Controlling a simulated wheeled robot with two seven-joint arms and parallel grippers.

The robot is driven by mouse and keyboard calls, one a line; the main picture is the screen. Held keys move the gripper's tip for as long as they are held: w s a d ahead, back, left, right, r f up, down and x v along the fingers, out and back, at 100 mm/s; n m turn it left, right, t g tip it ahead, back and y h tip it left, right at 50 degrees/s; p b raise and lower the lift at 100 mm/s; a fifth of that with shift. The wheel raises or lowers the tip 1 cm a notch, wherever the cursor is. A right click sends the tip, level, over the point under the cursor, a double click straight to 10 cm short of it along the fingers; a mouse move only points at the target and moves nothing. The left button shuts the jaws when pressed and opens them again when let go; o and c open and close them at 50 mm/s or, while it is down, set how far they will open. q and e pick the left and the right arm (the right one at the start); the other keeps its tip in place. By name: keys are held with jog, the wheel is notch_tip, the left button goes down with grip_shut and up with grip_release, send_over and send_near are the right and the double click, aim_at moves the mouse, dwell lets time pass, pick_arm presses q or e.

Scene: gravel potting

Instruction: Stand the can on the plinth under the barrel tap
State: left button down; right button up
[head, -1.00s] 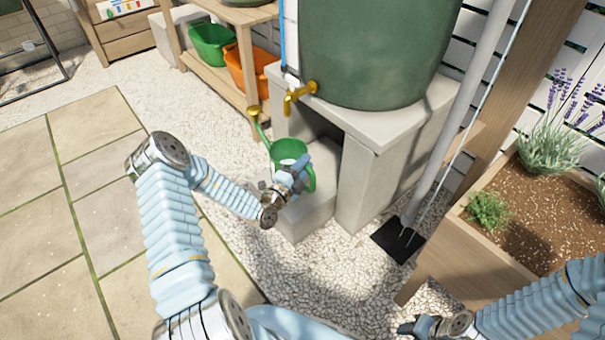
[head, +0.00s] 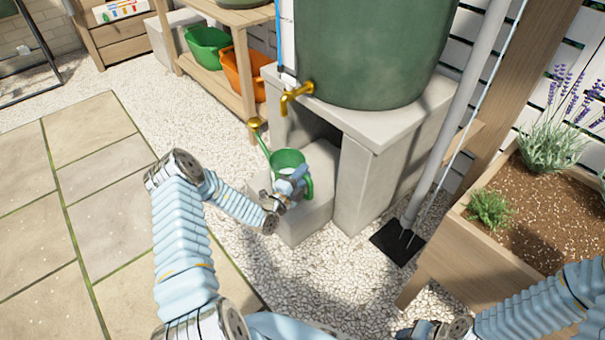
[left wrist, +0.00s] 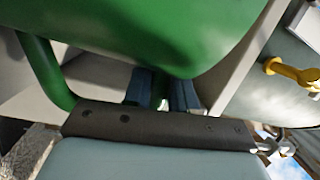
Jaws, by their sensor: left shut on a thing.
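The green watering can (head: 284,160) with a brass rose stands upright at the plinth (head: 305,215), the low concrete block below the tap. I cannot tell whether its base touches the plinth. My left gripper (head: 296,180) is shut on the can at its near side, by the handle. In the left wrist view the can's green body (left wrist: 150,30) fills the top, with the two fingers (left wrist: 162,88) against it. The brass barrel tap (head: 297,95) is above and slightly behind the can; it also shows in the left wrist view (left wrist: 292,72). My right gripper (head: 418,329) is low at the bottom edge, apart from everything.
The green barrel (head: 370,50) rests on a concrete stand (head: 375,130) behind the plinth. A grey downpipe (head: 455,120) and a wooden planter (head: 440,250) are on the right. A wooden shelf (head: 185,65) with green and orange tubs is at the back left. Gravel surrounds the plinth.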

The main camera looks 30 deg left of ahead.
pick_arm(q)
jog(key=c, duration=0.9)
grip_release()
jog(key=shift+r, duration=0.15)
jog(key=s+a+f+p, duration=0.1)
jog(key=s, duration=1.1)
jog(key=shift+a+f, duration=0.15)
jog(key=shift+a, duration=0.15)
